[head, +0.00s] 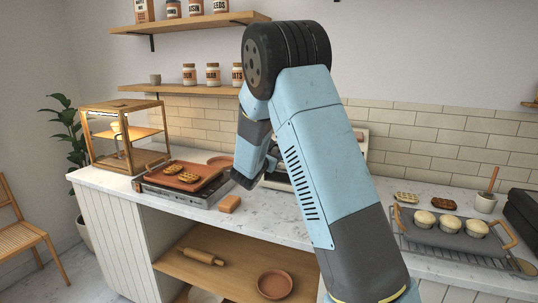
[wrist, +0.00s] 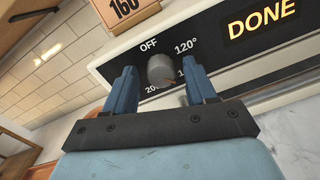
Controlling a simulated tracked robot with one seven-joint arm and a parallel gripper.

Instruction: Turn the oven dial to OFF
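The oven dial (wrist: 161,70) is a round grey knob on the oven's dark front panel in the wrist view. The word OFF stands above it, 120° to its upper right, and partly hidden numbers below it. I cannot tell where its pointer is. My gripper (wrist: 160,88) is open, with one blue finger left of the dial and one right. Both look apart from it; I cannot tell how far they reach around it. In the head view my gripper (head: 254,180) is small beside the oven (head: 362,132), which my arm mostly hides.
A griddle with an orange tray (head: 183,177) and a sponge-like block (head: 229,204) lie left of my gripper. A rack of muffins (head: 450,238) is at right.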

